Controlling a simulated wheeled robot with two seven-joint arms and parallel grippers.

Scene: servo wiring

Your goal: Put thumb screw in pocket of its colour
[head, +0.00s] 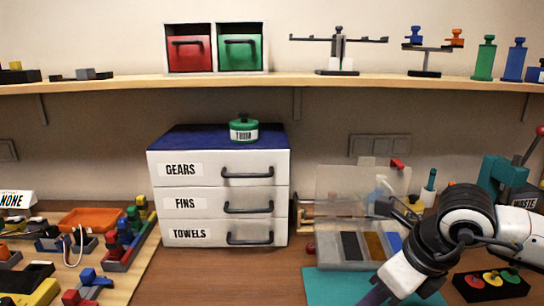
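A case with a clear raised lid (340,195) stands on the right half of the table. Its open tray has pockets side by side: a grey pocket (328,246), a black pocket (351,246), an amber pocket (375,246) and a blue pocket (394,243). A small red piece (311,248) lies just left of the tray; I cannot tell whether it is a thumb screw. No thumb screw can be made out for certain. My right arm crosses in front of the case's right side. Its dark end (375,296) reaches the bottom edge, and its fingers cannot be made out. My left gripper is out of view.
A board with coloured parts (115,262) fills the left. Bare table lies between (230,275).

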